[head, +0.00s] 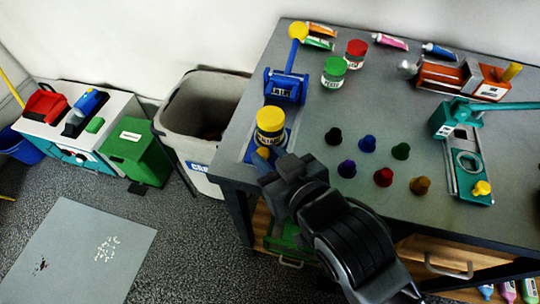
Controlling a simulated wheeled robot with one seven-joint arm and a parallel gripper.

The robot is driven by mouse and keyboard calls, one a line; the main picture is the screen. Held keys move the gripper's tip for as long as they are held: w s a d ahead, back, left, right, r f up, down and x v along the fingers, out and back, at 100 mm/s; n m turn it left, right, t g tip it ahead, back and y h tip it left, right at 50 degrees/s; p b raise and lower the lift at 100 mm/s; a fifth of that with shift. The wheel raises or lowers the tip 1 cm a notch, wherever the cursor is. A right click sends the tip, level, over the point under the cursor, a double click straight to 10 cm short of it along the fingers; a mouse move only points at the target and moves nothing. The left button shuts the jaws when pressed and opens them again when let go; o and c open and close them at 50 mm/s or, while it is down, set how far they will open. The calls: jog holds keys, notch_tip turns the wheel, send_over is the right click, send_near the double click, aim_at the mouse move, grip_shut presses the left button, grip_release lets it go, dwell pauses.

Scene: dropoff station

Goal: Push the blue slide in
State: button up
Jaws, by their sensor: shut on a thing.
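The blue press (285,86) stands at the table's left edge, its lever with a round yellow end raised. Its blue slide (252,148) sticks out toward the near table edge. A jar with a yellow lid (270,121) stands upright on the slide. My gripper (266,157) is at the slide's near end, shut on a small orange-yellow knob (263,152). The fingers and wrist hide most of the knob and part of the slide.
Several small coloured knobs (383,177) stand right of my arm. Green-lidded (333,72) and red-lidded (355,54) jars stand behind. A teal press (468,160) and an orange device (460,78) are at right. A grey bin (203,110) stands left of the table.

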aim_at(273, 138)
grip_shut()
jog(key=w, duration=0.2)
jog(key=w+d+p, duration=0.1)
jog(key=w, duration=0.1)
jog(key=shift+d, duration=0.2)
jog(key=o, duration=0.9)
grip_release()
jog(key=shift+v, duration=3.95)
